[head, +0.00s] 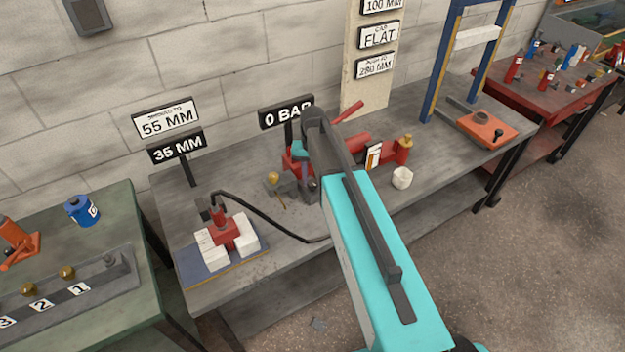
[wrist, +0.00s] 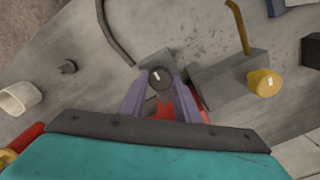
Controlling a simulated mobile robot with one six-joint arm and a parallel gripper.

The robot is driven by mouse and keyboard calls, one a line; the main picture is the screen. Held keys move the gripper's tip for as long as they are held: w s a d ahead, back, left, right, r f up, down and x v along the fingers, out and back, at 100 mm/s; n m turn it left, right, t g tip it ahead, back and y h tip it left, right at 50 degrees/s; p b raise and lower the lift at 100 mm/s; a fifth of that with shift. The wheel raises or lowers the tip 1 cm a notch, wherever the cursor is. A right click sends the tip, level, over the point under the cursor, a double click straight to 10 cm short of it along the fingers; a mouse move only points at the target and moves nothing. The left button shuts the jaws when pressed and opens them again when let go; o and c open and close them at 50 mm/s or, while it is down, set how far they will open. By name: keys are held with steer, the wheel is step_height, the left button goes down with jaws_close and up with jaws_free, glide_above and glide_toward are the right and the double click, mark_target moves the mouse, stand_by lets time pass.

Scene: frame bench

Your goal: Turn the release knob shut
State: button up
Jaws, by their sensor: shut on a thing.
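The release knob (wrist: 160,77) is a dark round knob with a white mark line on top, seen in the wrist view. The white line stands nearly upright in that picture. My gripper (wrist: 159,85) has its two grey-purple fingers on either side of the knob, shut on it. Red pump parts (wrist: 186,103) show below and beside the fingers. In the head view the red pump (head: 358,144) is partly hidden behind my arm, with its red lever (head: 348,111) raised. The knob is hard to make out there.
A sign (head: 287,112) reads 0 BAR; another (head: 176,147) reads 35 MM. A hose (head: 265,215) runs to a small red jack (head: 222,230) between white blocks. A yellow-topped piece (wrist: 264,83) stands beside my gripper. A white cup (head: 402,178) stands right of my arm.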

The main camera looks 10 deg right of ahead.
mark_target(312, 182)
steer(key=shift+a, duration=0.15)
steer(key=o, duration=1)
steer(key=shift+o, duration=0.2)
steer(key=shift+r, duration=0.2)
steer(key=shift+r, duration=0.2)
step_height(312, 182, up, 13)
steer(key=b, duration=0.3)
steer(key=shift+f, duration=0.1)
stand_by(0.4)
